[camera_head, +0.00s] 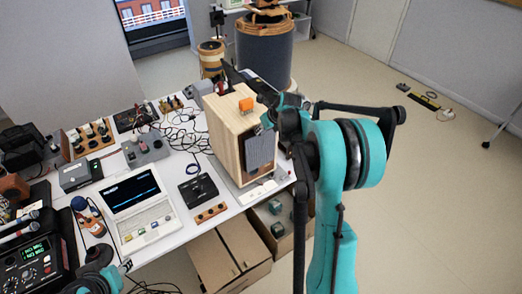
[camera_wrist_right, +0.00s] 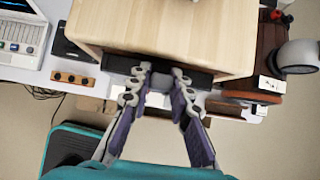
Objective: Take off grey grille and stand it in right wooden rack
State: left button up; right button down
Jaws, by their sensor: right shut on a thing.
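The wooden speaker cabinet (camera_head: 225,128) stands at the right end of the white table. The grey grille (camera_head: 261,150) is upright at its front face; I cannot tell whether it is still attached. My right gripper (camera_head: 268,124) is at the grille's top edge. In the right wrist view my right gripper (camera_wrist_right: 157,80) is shut on the middle of the grille's dark edge (camera_wrist_right: 116,64), beside the cabinet's pale top (camera_wrist_right: 165,35). A teal part of my left arm shows at the bottom left; its fingers are unclear. I cannot clearly pick out the right wooden rack.
A laptop (camera_head: 138,203), a black box (camera_head: 198,189) and a small wooden strip (camera_head: 210,213) lie left of the cabinet. Cables run behind them. Open floor lies to the right.

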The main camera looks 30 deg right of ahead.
jog(key=shift+r+p, duration=0.35)
jog(key=shift+r, duration=0.2)
dwell(0.4)
dwell(0.4)
jog(key=s, duration=0.7)
jog(key=shift+d, duration=0.3)
dwell(0.9)
dwell(0.3)
